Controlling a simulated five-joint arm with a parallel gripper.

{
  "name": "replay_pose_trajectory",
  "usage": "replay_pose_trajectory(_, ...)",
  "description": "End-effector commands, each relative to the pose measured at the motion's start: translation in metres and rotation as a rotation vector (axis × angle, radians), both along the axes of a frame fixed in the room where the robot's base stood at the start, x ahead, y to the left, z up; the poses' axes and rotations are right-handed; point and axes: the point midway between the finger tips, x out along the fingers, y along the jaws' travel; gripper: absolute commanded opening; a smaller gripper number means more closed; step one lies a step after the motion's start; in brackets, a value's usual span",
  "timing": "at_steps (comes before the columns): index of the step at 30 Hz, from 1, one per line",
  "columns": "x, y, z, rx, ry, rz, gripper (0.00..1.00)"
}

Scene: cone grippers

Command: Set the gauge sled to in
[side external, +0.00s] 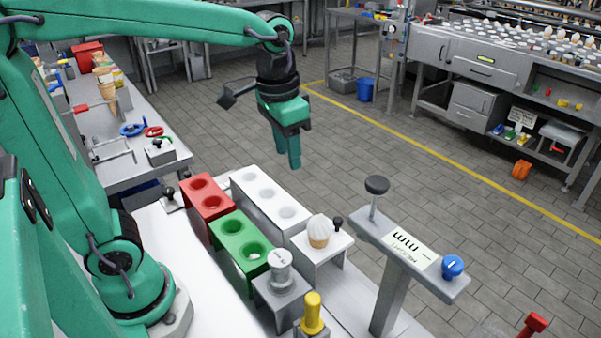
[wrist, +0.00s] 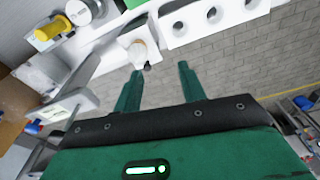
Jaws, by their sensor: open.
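My gripper (side external: 291,160) hangs fingers down in the air above and beyond the white three-hole block, empty. In the wrist view its two fingers (wrist: 160,68) are spread apart. A small white stand (side external: 325,262) with a black knob (side external: 337,224) carries a cone with a white swirl (side external: 319,232); it looks like the gauge sled, but no label on it is readable. It also shows in the wrist view (wrist: 127,40), just beyond the left fingertip. The knob stands apart from the fingers. I cannot tell the sled's in or out position.
The white block (side external: 268,198), red block (side external: 206,197) and green block (side external: 240,240) stand beside it. A grey cylinder (side external: 280,268) and yellow knob (side external: 313,312) are in front. A tall grey post (side external: 392,290) carries a labelled bar with a black knob (side external: 377,185) and blue knob (side external: 453,266).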

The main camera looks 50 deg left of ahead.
Motion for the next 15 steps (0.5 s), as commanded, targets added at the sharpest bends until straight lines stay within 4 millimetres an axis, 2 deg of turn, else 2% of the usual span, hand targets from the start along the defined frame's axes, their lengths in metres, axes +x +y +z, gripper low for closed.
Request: replay_pose_trajectory(15,0.069,-0.04,-0.033,0.042,0.273,-0.12,0.41)
